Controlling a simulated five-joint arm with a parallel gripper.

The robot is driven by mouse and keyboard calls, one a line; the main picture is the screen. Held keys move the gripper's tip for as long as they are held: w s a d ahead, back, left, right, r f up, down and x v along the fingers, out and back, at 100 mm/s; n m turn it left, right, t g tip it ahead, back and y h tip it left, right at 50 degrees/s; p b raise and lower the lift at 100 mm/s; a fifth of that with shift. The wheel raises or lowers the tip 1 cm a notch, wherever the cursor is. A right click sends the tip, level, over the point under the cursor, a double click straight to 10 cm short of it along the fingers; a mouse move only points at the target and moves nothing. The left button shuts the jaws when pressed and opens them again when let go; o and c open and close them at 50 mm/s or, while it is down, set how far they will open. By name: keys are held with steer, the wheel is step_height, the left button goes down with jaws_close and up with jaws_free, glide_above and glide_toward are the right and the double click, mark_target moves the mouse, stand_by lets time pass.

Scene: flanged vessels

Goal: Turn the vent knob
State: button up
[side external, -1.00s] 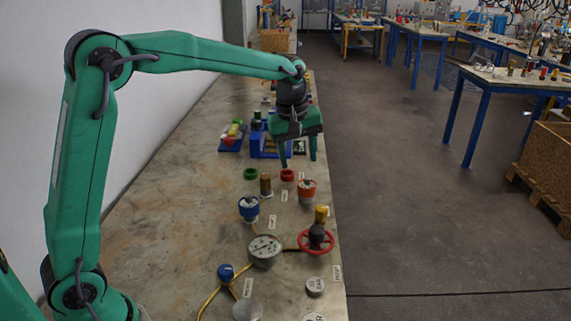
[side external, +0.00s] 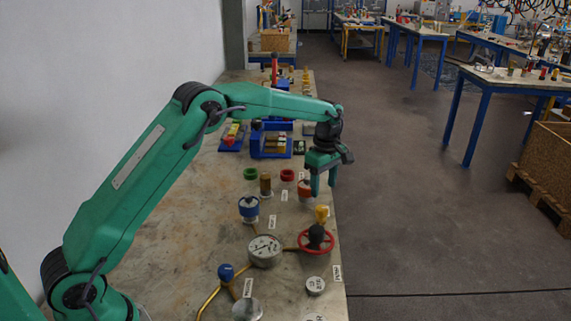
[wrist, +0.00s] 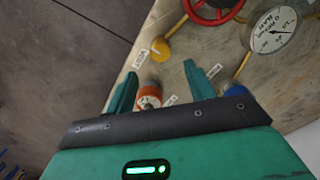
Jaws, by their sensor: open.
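My gripper (side external: 323,189) is open and empty, pointing down over the right edge of the bench, beside the orange knob. In the wrist view its fingertips (wrist: 161,68) are spread. The orange knob (wrist: 149,92) shows between the fingers, nearer the left one; in the side view it (side external: 304,186) is partly hidden by a finger. A yellow knob (wrist: 161,50) lies just beyond the fingertips; it also shows in the side view (side external: 321,212). A small white label (wrist: 141,58) by the yellow knob seems to read VENT, but it is hard to read.
A red handwheel (side external: 316,241) and a round gauge (side external: 264,250) stand nearer the camera.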

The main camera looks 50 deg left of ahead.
mark_target(322, 208)
steer(key=shift+f, duration=0.1)
steer(key=shift+f, duration=3.8)
steer(key=shift+c, duration=0.2)
steer(key=c, duration=0.9)
